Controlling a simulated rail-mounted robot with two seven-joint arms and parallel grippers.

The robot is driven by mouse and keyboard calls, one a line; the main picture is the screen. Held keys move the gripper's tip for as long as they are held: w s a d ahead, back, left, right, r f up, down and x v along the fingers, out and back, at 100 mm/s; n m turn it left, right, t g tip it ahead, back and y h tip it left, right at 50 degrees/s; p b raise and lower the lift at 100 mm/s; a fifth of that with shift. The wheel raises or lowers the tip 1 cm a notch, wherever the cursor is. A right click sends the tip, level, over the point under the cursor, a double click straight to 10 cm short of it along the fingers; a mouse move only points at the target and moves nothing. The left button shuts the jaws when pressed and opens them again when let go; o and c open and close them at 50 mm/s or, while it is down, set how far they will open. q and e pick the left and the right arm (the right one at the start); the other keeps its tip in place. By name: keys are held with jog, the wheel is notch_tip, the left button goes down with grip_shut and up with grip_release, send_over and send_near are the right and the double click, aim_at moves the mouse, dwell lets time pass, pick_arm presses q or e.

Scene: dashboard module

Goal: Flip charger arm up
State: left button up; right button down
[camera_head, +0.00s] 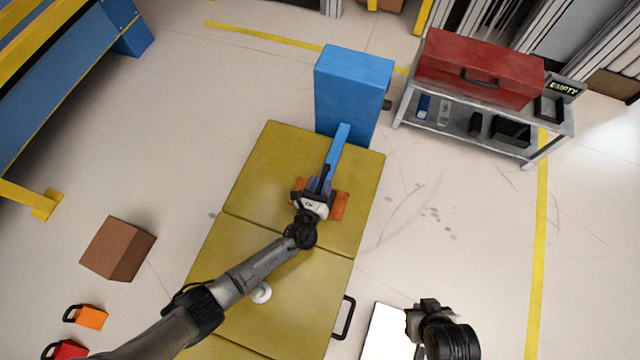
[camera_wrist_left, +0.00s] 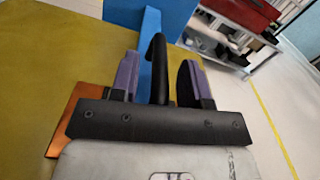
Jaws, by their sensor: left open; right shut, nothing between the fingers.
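The charger arm (camera_head: 338,147) is a blue bar running from a tall blue box (camera_head: 352,85) down over a yellow panel, with an orange plate (camera_head: 341,207) at its near end. My left gripper (camera_head: 322,184) is over that near end. In the left wrist view its two purple-padded fingers (camera_wrist_left: 157,80) are open, on either side of a black curved handle (camera_wrist_left: 157,55). The blue bar (camera_wrist_left: 146,85) shows behind the handle. Contact with the fingers cannot be told. My right gripper (camera_head: 428,310) is at the bottom right, away from the charger arm, shut and empty; its fingertips are hard to see.
The yellow panel (camera_head: 265,165) has a black side handle (camera_head: 344,318) and a white knob (camera_head: 261,293). A brown box (camera_head: 118,249) is on the floor at left. A grey shelf (camera_head: 450,121) carries a red toolbox (camera_head: 478,68).

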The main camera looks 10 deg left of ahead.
pick_arm(q)
jog(key=shift+c, duration=0.2)
grip_shut()
jog(key=shift+r, duration=0.1)
